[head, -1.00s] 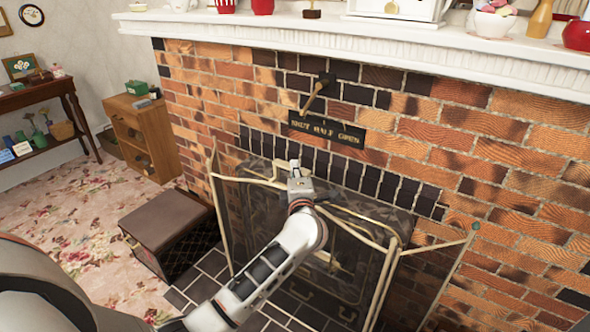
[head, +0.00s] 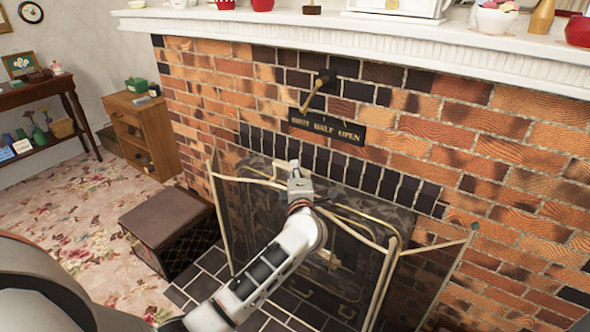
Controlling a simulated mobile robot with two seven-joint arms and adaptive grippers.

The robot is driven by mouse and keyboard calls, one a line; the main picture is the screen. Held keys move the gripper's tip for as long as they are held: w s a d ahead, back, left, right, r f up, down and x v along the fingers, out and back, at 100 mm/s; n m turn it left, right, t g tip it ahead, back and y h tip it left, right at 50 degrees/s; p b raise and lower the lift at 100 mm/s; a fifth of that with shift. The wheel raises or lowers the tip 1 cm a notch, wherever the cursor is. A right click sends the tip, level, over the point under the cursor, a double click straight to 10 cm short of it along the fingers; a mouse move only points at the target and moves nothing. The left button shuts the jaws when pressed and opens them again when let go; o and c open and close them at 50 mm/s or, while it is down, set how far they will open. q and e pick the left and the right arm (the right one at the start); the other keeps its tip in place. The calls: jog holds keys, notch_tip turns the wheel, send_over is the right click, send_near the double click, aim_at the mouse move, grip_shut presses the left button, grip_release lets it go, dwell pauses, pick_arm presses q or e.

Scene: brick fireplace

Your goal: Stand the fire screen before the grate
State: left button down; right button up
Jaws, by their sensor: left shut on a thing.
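The fire screen (head: 393,262) is a folding frame with thin cream-gold rails and dark see-through mesh panels. It stands upright on the dark hearth tiles, its side panels angled out to left and right. Behind it is the dark grate (head: 347,205) in the brick fireplace, partly hidden by the mesh and my arm. My left gripper (head: 293,168) is at the top middle of the screen, shut on its top rail. My arm hides part of the middle panel. My right gripper is not in view.
A brown-topped box (head: 165,217) stands on the floor left of the screen. A white mantel (head: 400,32) with ornaments juts out above. A damper handle (head: 314,95) and a sign (head: 327,128) are on the brick. A small wooden cabinet (head: 160,140) stands at the left wall.

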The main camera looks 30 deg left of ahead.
pick_arm(q)
jog(key=shift+w+f, duration=0.1)
jog(key=shift+f, duration=0.35)
dwell(1.3)
dwell(0.9)
jog(key=c, duration=2.1)
grip_release()
jog(key=shift+c, duration=0.2)
jog(key=shift+o, duration=0.8)
jog(key=shift+s+f, duration=0.2)
jog(key=shift+f, duration=0.4)
jog(key=shift+o, duration=0.8)
jog(key=shift+r, duration=0.1)
jog(key=shift+r, duration=0.1)
jog(key=shift+d, duration=0.1)
